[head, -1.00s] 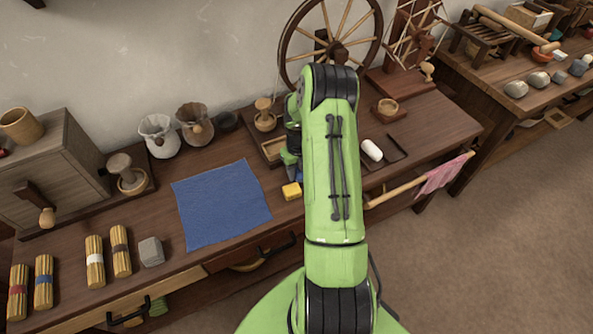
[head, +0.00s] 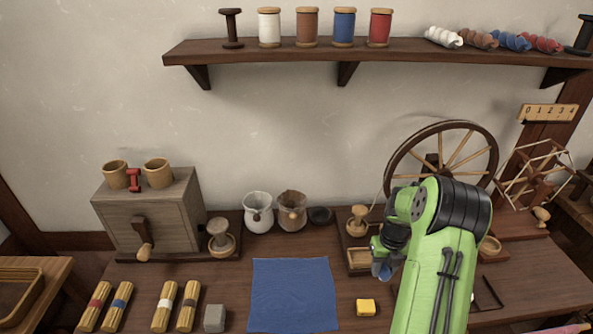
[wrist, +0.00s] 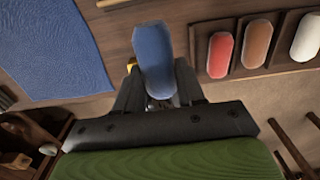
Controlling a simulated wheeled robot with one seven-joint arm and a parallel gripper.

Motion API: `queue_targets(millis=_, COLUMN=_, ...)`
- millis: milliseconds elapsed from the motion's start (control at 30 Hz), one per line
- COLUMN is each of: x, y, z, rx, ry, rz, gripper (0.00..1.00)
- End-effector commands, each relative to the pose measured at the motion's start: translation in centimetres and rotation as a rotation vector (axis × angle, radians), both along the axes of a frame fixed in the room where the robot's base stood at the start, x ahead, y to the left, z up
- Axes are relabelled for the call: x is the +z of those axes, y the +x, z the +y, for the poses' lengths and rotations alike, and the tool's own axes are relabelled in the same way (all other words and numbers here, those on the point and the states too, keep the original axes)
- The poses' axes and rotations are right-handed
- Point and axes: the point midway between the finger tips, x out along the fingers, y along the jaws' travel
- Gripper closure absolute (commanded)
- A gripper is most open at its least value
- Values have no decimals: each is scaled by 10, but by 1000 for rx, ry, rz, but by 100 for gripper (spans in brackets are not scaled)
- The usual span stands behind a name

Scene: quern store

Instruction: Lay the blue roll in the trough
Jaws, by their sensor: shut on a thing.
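My gripper (wrist: 158,82) is shut on the blue roll (wrist: 153,50), which sticks out between the fingers in the wrist view. In the head view my gripper (head: 385,262) is above the table, just right of a small wooden tray (head: 358,262); my arm hides much there. Right of my gripper in the wrist view, a red roll (wrist: 220,55), a brown roll (wrist: 257,45) and a white roll (wrist: 306,38) lie in dark holders. I cannot tell which holder is the trough, or whether the blue roll touches anything below.
A blue cloth (head: 292,295) lies flat left of my gripper, with a yellow block (head: 366,307) beside it. A spinning wheel (head: 440,160) stands behind my arm. A shelf (head: 300,52) with spools and skeins runs above. A wooden box (head: 150,215) stands at left.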

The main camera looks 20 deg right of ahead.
Motion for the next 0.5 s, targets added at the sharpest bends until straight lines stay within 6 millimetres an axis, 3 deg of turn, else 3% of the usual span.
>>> queue_targets(millis=133, x=1, y=2, z=3, rx=40, ry=0, rz=0, gripper=100)
queue_targets(millis=233, x=6, y=10, z=15, rx=202, ry=0, rz=-1, gripper=100)
queue_targets(millis=500, x=26, y=39, z=78, rx=1047, ry=1, rz=0, gripper=100)
